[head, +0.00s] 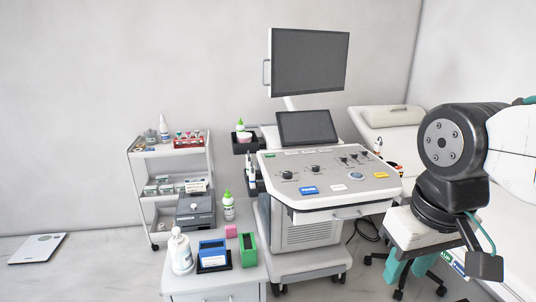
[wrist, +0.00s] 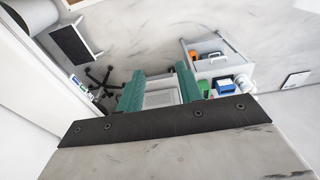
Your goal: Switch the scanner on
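The scanner is a white cart with a sloped control panel (head: 325,178), in the middle of the head view. Its upper monitor (head: 309,60) and its smaller screen (head: 306,127) are both dark. The panel carries several dark knobs, a round blue control (head: 356,175), and blue, white and yellow labels. Which control is the power switch I cannot tell. My gripper (head: 409,268) hangs to the right of the scanner, apart from its panel. Its teal fingers point down and stand apart in the wrist view (wrist: 158,90), with nothing clearly held between them.
A shelf trolley (head: 140,185) stands behind. A couch (head: 392,117) and a wheeled stool base (wrist: 98,80) are near my arm. A floor scale (head: 38,248) lies far left.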

